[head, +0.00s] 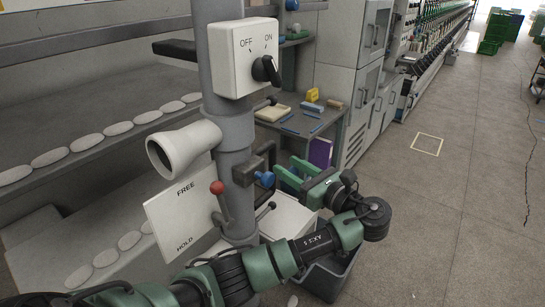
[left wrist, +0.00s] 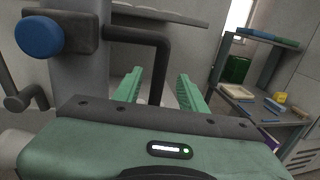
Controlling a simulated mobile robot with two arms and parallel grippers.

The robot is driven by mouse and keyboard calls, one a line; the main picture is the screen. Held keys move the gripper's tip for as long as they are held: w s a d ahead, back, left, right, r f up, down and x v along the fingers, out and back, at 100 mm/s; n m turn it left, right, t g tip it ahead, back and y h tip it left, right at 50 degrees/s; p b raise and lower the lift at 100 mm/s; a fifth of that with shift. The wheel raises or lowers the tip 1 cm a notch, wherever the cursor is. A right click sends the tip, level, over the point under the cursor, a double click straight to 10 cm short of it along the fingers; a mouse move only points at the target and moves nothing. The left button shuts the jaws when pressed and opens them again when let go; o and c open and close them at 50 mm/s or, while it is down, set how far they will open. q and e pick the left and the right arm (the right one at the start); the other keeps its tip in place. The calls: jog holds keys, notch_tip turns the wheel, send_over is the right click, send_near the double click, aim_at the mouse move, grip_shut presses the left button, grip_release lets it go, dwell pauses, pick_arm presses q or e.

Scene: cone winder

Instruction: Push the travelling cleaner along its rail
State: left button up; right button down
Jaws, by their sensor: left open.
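The travelling cleaner shows as a thick grey upright pipe (head: 234,130) with a white nozzle (head: 183,146). Its OFF/ON switch box (head: 241,55) has the black knob turned toward ON. A lever with a red ball (head: 216,187) stands by the FREE/HOLD plate (head: 183,217), its ball nearer FREE. A dark bent handle (left wrist: 158,38) and a blue knob (left wrist: 38,37) sit on the pipe; the blue knob also shows in the head view (head: 265,179). My left gripper (head: 287,171) is open near the handle. In the left wrist view, the handle's down-turned bar appears between its fingers (left wrist: 159,78); contact is unclear.
Shelves with white oval pieces (head: 83,143) lie at left. A workbench (head: 322,121) with small items stands behind my gripper. A dark bin (head: 325,277) is below my arm. Grey cabinets (head: 352,95) line the aisle; the floor (head: 470,190) at right is open.

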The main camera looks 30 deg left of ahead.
aim_at(275, 159)
pick_arm(q)
jog(key=p+x, duration=0.1)
jog(key=x, duration=0.6)
jog(key=shift+f, duration=0.15)
grip_shut()
dwell(1.2)
